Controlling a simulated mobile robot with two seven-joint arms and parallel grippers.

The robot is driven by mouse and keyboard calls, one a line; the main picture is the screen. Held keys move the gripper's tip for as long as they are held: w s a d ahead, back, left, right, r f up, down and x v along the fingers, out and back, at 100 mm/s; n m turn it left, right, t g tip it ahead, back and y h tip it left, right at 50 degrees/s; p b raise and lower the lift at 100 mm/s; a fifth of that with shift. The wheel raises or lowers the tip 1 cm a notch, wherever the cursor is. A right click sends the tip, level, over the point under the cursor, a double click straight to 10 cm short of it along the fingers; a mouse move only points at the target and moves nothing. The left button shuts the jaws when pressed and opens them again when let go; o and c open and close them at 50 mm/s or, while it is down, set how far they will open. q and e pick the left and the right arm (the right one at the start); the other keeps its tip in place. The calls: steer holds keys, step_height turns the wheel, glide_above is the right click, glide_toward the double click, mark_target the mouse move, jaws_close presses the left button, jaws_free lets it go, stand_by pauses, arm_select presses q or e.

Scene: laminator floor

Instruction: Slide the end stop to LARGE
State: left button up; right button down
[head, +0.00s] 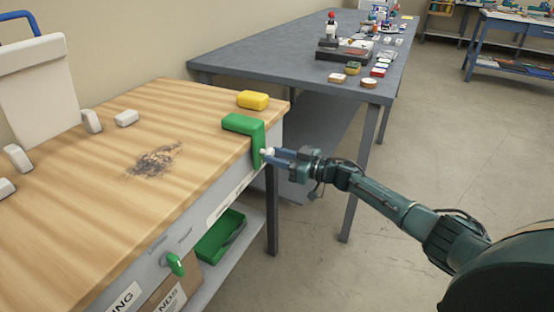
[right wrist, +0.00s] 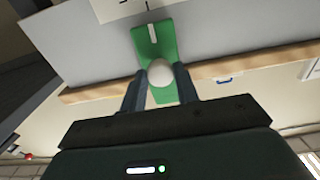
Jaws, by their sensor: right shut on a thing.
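The green end stop (head: 243,127) sits over the front edge of the wooden-topped bench, near its right corner. Its upper part lies on the top and its lower part hangs down the front face. A white round knob (right wrist: 160,73) sticks out from the green end stop (right wrist: 154,44) in the right wrist view. My right gripper (head: 268,155) is shut on this knob, with a finger on each side of it. The end stop's scale labels on the front face are too small to read. My left gripper is not in view.
A yellow block (head: 253,100) lies on the bench behind the end stop. A green handle (head: 175,264) sticks out of the front face at lower left. A green bin (head: 220,236) stands on the shelf below. A grey table (head: 262,60) with many items stands behind.

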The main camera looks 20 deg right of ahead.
steer(key=shift+w+d+r+h, duration=0.1)
steer(key=shift+w+d+h, duration=0.05)
steer(key=shift+d+h, duration=0.15)
steer(key=c, duration=1.2)
jaws_free()
steer(key=shift+c, duration=0.2)
steer(key=shift+o, duration=0.8)
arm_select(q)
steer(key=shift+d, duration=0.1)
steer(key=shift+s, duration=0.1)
arm_select(e)
steer(key=shift+a, duration=0.1)
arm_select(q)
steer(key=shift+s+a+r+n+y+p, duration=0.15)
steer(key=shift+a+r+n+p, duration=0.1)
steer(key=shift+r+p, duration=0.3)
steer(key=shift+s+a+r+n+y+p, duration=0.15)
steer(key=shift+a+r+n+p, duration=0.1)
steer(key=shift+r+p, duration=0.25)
arm_select(e)
steer(key=v, duration=1.3)
steer(key=shift+f, duration=0.25)
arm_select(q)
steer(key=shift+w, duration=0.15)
